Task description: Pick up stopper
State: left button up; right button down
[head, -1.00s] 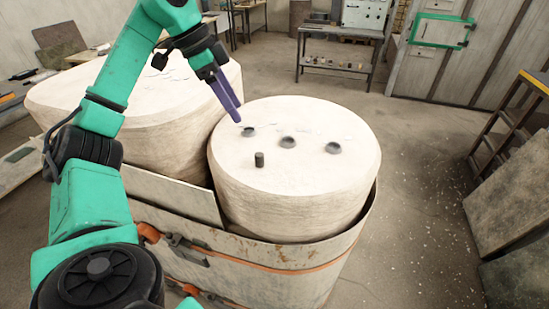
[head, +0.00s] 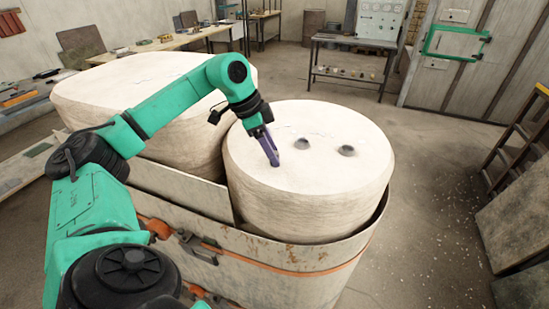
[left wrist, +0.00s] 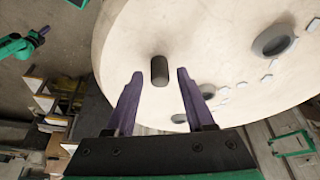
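The stopper (left wrist: 159,71) is a small dark cylinder on the pale round drum top (left wrist: 200,25). In the left wrist view it stands between the two purple fingertips of my left gripper (left wrist: 160,77), with a gap on each side. The fingers are open. In the head view my left gripper (head: 273,158) is tilted down at the top of the round drum (head: 345,190), and its fingers hide the stopper. A green arm end with a dark purple tip, probably my right gripper (left wrist: 42,31), shows small at the upper left of the left wrist view.
Dark holes (head: 301,143) (head: 347,151) lie in the drum top near my gripper. A larger pale mass (head: 150,80) stands to the left, and a rusty metal casing (head: 290,258) surrounds the drum.

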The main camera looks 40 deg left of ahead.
pick_arm(q)
grip_shut()
